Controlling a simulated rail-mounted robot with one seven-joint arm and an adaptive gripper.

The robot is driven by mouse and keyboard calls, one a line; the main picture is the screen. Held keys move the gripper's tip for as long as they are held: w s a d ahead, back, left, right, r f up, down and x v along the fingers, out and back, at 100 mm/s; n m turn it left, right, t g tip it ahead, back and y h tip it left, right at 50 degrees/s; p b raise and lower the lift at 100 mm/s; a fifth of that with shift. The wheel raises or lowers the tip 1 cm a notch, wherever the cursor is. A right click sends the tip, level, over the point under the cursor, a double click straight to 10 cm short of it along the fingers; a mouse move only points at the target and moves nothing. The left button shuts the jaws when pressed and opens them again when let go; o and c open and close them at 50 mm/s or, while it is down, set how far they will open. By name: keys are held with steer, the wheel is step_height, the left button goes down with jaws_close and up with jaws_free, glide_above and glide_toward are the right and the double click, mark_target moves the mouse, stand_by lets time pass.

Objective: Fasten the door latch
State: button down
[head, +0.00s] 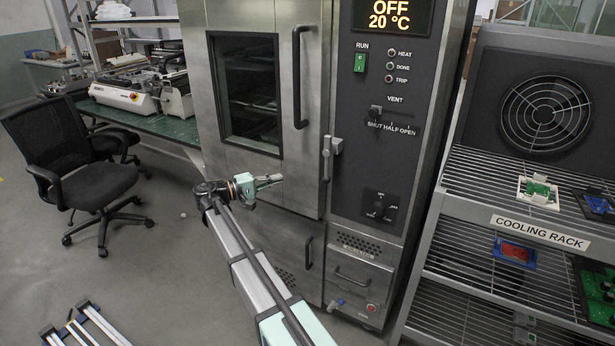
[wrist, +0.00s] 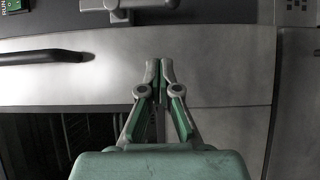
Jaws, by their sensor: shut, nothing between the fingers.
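The oven door (head: 215,160) is steel with a dark window and appears closed in its frame. The door latch (head: 326,158) is a small grey lever at the door's right edge, hanging roughly vertical beside a grey block on the frame. I cannot tell whether it is engaged. In the wrist view the latch (wrist: 120,8) shows at the top edge, partly cut off. My gripper (head: 282,178) is in front of the lower door, left of and below the latch and apart from it. In the wrist view my gripper (wrist: 160,68) has its fingertips together, with nothing between them.
A dark vertical door handle (head: 298,77) stands out above the latch. The control panel (head: 385,120) with a vent lever (head: 376,112) is to the right. A cooling rack (head: 530,232) stands further right, and an office chair (head: 85,165) is at left.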

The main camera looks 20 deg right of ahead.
mark_target(328, 159)
steer(key=d+p, duration=0.1)
steer(key=d, duration=0.9)
steer(key=shift+w+d, duration=0.1)
steer(key=shift+w, duration=0.1)
steer(key=shift+s+d, duration=0.8)
steer(key=shift+s, duration=0.15)
steer(key=shift+s+d, duration=0.4)
steer(key=shift+d, duration=0.1)
